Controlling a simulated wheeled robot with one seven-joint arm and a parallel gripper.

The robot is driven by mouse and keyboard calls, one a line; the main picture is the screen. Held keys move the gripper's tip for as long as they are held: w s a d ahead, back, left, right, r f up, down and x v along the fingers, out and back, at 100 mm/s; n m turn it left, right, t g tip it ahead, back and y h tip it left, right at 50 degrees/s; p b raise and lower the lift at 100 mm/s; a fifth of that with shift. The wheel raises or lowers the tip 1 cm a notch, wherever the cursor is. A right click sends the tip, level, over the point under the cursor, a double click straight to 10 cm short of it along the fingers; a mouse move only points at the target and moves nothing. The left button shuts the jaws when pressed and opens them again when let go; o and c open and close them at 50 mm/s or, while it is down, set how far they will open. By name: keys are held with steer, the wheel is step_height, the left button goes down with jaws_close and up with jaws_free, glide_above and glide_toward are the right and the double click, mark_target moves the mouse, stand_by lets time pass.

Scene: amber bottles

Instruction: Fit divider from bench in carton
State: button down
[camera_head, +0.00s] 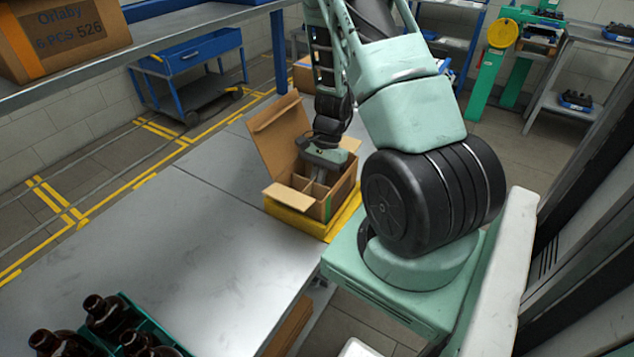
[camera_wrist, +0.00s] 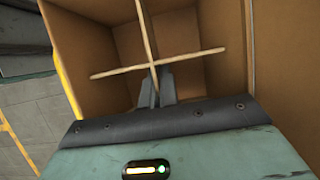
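The open carton (camera_head: 326,209) is brown cardboard with its flaps up or folded out, standing on a yellow base (camera_head: 299,222) at the bench's far right end. The divider (camera_head: 314,187) is a cross of thin tan panels; its top edges show inside the carton walls. In the wrist view the divider (camera_wrist: 190,60) crosses the carton opening (camera_wrist: 205,30), slightly turned. Whether it rests on the carton floor cannot be told. My gripper (camera_wrist: 156,84) points down into the carton, its fingers closed on one divider panel near the crossing.
The grey bench (camera_head: 190,235) is clear in the middle. A green crate (camera_head: 150,327) with several amber bottles (camera_head: 103,312) stands at the near left. A shelf (camera_head: 180,35) with a closed box (camera_head: 65,35) runs along the upper left. A tall carton flap (camera_head: 280,135) stands beside my gripper.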

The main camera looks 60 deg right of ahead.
steer(key=shift+f+b, duration=0.55)
steer(key=shift+f, duration=0.15)
steer(key=shift+f, duration=0.15)
steer(key=c, duration=1.6)
jaws_free()
steer(key=b+v, duration=0.1)
steer(key=v, duration=1.6)
steer(key=shift+r, duration=0.25)
